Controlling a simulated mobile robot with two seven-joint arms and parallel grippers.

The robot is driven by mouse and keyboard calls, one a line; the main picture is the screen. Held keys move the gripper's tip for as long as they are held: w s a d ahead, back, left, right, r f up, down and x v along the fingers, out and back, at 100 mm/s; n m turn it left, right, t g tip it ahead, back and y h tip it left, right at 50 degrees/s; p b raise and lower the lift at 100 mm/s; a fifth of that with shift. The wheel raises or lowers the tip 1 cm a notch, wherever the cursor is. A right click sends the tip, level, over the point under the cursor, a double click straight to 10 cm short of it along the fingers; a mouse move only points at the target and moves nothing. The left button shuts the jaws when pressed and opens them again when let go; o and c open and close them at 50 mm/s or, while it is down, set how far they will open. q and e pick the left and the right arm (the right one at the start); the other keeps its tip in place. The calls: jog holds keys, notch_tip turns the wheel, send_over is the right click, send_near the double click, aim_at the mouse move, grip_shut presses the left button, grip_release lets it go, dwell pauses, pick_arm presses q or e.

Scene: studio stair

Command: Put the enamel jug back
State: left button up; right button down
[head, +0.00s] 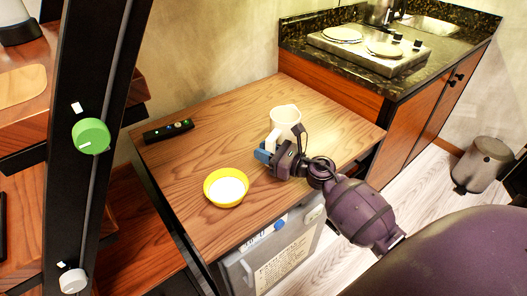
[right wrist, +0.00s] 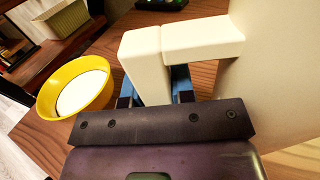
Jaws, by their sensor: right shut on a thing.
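The cream enamel jug (head: 286,118) stands on the wooden table (head: 190,165), near its right side in the head view. My right gripper (head: 268,150) is at the jug's handle. In the right wrist view, its blue fingers (right wrist: 155,90) are shut on the jug's handle (right wrist: 146,58), one on each side. The jug's body (right wrist: 285,75) fills the right of that view. Whether the jug's base touches the table is hard to tell, as my gripper partly hides it. My left gripper is not in view.
A yellow bowl (head: 226,187) with white contents stands close left of my right gripper. A black remote-like object (head: 168,131) lies at the table's back left. A counter with a two-plate hob (head: 368,48) is at the back right. A bin (head: 482,165) stands on the floor.

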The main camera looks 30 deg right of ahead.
jog(key=shift+f, duration=0.2)
jog(key=c, duration=1)
grip_release()
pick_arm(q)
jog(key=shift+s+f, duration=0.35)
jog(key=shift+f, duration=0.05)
pick_arm(e)
jog(key=shift+o, duration=0.2)
jog(key=shift+r, duration=0.15)
